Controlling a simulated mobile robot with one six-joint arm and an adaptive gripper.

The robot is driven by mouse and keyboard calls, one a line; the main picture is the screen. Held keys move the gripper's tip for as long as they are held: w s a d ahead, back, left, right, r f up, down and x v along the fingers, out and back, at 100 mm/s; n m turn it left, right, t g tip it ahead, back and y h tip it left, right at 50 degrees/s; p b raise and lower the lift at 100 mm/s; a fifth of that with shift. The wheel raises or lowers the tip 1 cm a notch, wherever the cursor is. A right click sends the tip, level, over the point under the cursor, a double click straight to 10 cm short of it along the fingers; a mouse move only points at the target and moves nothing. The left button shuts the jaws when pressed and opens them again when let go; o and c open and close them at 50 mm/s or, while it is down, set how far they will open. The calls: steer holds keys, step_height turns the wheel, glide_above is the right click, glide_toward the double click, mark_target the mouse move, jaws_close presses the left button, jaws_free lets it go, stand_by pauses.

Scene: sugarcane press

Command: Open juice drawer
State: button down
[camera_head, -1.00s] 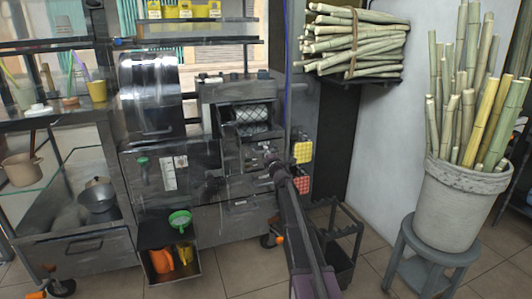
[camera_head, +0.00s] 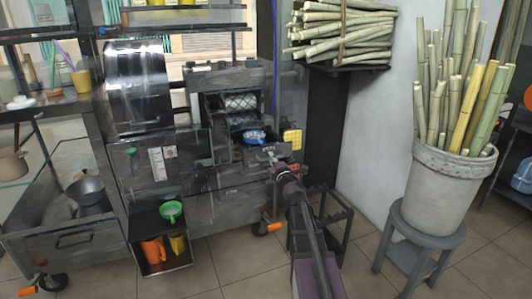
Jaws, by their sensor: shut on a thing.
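The juice drawer (camera_head: 259,159) is a dark metal drawer in the front of the sugarcane press, below the rollers. It stands pulled out, and a blue round item (camera_head: 254,136) shows inside it. My gripper (camera_head: 272,158) is at the drawer's front and is shut on its handle. The handle is small and mostly hidden by the fingers. My arm reaches up to it from the bottom of the picture.
The press body (camera_head: 240,110) has a metal drum at its left. A yellow sponge (camera_head: 292,138) hangs beside the drawer. A lower bin (camera_head: 165,262) holds orange and yellow jugs. A stool (camera_head: 422,230) bears a pot of cane at right. A dark rack stands on the floor beside my arm.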

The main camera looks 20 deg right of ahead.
steer(key=shift+s, duration=0.95)
steer(key=c, duration=0.7)
jaws_free()
steer(key=shift+o, duration=0.2)
steer(key=shift+s, duration=0.15)
